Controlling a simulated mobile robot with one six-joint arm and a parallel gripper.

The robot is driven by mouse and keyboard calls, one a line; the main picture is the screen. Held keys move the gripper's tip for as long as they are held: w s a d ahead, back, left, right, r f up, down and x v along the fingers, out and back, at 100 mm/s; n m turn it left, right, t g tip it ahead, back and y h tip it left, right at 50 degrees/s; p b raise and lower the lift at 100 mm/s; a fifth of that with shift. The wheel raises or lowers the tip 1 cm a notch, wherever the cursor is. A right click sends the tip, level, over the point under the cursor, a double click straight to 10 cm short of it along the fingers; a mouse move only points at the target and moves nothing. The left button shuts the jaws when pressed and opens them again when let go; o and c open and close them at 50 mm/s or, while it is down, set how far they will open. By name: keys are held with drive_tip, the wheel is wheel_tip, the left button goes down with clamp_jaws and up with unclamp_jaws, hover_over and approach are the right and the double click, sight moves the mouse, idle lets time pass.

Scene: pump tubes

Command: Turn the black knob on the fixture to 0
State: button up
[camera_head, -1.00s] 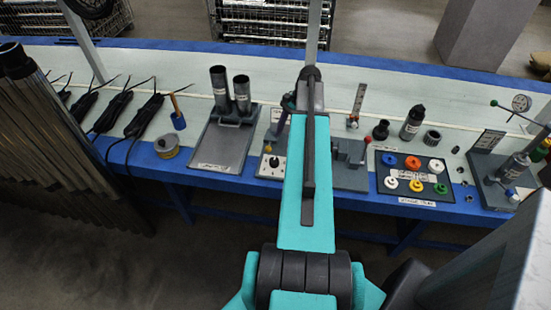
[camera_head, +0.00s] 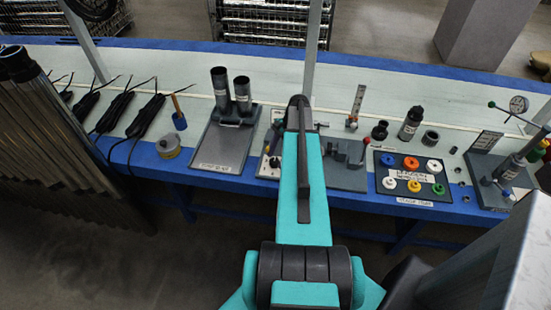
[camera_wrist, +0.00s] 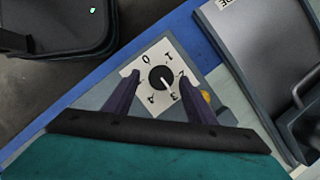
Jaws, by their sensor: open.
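The black knob (camera_wrist: 161,79) sits on a white dial plate (camera_wrist: 143,68) with numbers around it, in the wrist view. Its white pointer mark points toward the lower right, nearest the 3. The 0 is at the plate's upper left. My gripper (camera_wrist: 159,77) is open, with one dark finger to the left of the knob and one to the right. Whether either finger touches the knob I cannot tell. In the head view the dial plate (camera_head: 267,169) shows just left of my arm, which covers part of the fixture.
A grey tray (camera_head: 222,150) with two upright dark tubes stands left of the fixture. Right of my arm are a grey block fixture (camera_head: 347,177) and a dark board (camera_head: 387,180) with coloured knobs. A yellow part (camera_wrist: 206,96) lies close by the right finger.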

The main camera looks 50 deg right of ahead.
drive_tip(key=shift+a+f, duration=0.25)
drive_tip(key=shift+f, duration=0.4)
drive_tip(key=shift+c, duration=0.5)
drive_tip(key=c, duration=0.9)
drive_tip(key=shift+a, duration=0.15)
drive_tip(key=shift+c, duration=0.2)
drive_tip(key=shift+n, duration=0.3)
